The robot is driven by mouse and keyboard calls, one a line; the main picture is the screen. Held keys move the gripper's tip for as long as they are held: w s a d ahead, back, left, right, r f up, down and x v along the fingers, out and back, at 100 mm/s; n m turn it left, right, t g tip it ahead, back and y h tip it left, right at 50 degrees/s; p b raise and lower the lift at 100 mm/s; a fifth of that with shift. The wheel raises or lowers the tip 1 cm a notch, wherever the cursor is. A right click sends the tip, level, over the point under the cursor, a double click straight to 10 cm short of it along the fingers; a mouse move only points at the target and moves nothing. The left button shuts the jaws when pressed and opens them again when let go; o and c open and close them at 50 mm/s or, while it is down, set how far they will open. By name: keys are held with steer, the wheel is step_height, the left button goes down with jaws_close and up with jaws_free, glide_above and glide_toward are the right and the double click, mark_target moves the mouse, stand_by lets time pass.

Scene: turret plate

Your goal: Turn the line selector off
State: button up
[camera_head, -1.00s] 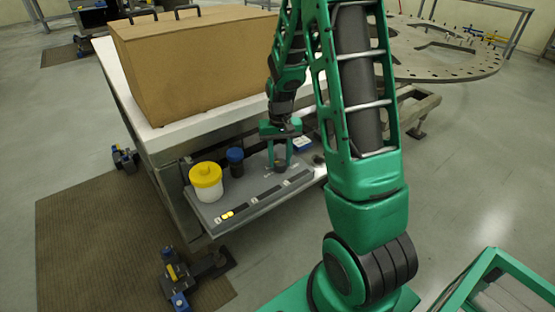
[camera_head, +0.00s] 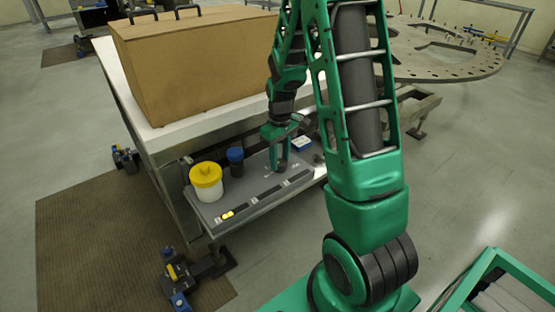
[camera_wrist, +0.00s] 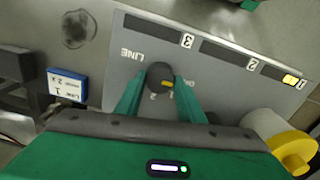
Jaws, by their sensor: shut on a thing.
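The line selector is a dark round knob (camera_wrist: 160,77) with a yellow mark, on the grey panel (camera_wrist: 225,97) beside the word LINE. My gripper (camera_wrist: 155,82) is shut on the knob, one green finger on each side. The yellow mark points to the lower right in the wrist view, toward small white lettering partly hidden by a finger. A yellow lamp (camera_wrist: 291,79) is lit at the window marked 1. The windows marked 2 and 3 look dark.
A white jar with a yellow lid (camera_head: 206,180) and a dark blue-topped container (camera_head: 235,161) stand left of my gripper. A blue-and-white box (camera_head: 302,144) is close on the right. A large cardboard box (camera_head: 190,65) stands on the white surface behind.

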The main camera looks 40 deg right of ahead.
mark_target(280, 162)
steer(key=shift+w, duration=0.1)
stand_by(0.4)
steer(key=o, duration=1)
steer(key=shift+o, duration=0.2)
step_height(280, 162, up, 11)
